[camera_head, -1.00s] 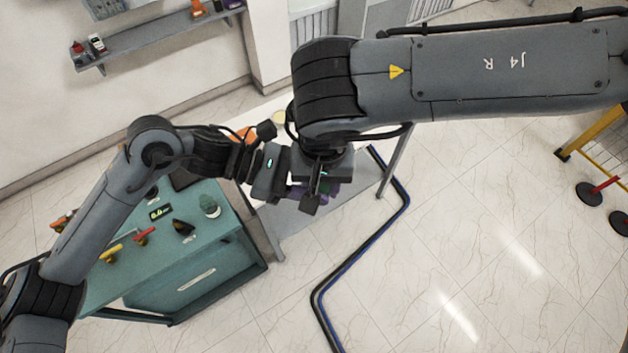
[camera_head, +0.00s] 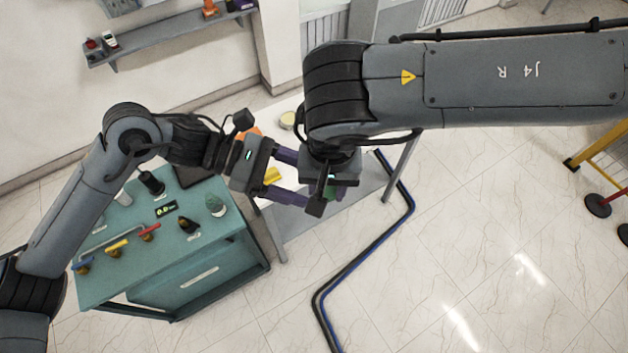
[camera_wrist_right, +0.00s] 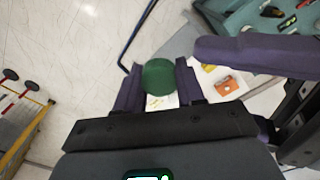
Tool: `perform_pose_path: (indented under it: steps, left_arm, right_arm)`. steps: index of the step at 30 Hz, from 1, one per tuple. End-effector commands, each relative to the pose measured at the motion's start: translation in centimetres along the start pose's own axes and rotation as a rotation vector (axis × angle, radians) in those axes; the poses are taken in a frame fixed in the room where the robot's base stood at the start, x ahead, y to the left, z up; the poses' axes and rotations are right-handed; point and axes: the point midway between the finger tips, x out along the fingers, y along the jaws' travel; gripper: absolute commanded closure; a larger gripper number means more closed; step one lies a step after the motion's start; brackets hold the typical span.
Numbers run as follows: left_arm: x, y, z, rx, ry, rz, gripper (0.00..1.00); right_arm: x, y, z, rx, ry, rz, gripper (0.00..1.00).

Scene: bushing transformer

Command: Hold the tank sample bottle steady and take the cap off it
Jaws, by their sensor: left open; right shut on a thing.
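The tank sample bottle (camera_wrist_right: 158,77) shows in the right wrist view as a green round shape seen end-on. I cannot tell there whether its cap is on. My right gripper (camera_wrist_right: 157,88) is shut on it, with one purple finger on each side. In the head view only a bit of green (camera_head: 336,193) shows beside my right gripper (camera_head: 318,200); my right arm hides the rest. My left gripper (camera_head: 298,178) is open, its two purple fingers spread and pointing toward the right gripper. One left finger (camera_wrist_right: 255,53) also shows in the right wrist view, apart from the green shape.
A white table (camera_head: 345,205) stands below the grippers, with an orange item (camera_wrist_right: 228,85) and a yellow item (camera_head: 272,176) that seems to lie on it. A teal bench (camera_head: 215,250) with several tools is at left. Black and blue hoses (camera_head: 350,260) run on the open floor.

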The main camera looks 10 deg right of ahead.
Motion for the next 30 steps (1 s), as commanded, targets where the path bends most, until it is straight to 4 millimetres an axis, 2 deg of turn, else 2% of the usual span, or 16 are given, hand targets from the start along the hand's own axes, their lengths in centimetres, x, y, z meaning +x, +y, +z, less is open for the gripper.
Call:
perform_pose_path:
  steps: [6,12,19,30]
  left_arm:
    - [-3.6,0.1,0.0,0.001,0.002,0.003,0.31]
    - [-5.9,0.0,0.0,0.0,0.001,0.001,0.31]
    - [-7.1,0.0,0.0,0.001,-0.001,0.001,0.31]
    - [-7.2,0.0,0.0,0.001,-0.001,0.001,0.3]
  right_arm:
    - [0.0,0.0,0.0,0.0,0.0,0.0,0.99]
    - [0.0,0.0,0.0,0.0,0.0,0.0,0.99]
    - [-0.7,0.5,0.1,0.031,0.001,-0.001,0.99]
    - [-4.6,3.9,0.9,0.248,0.002,0.002,0.99]
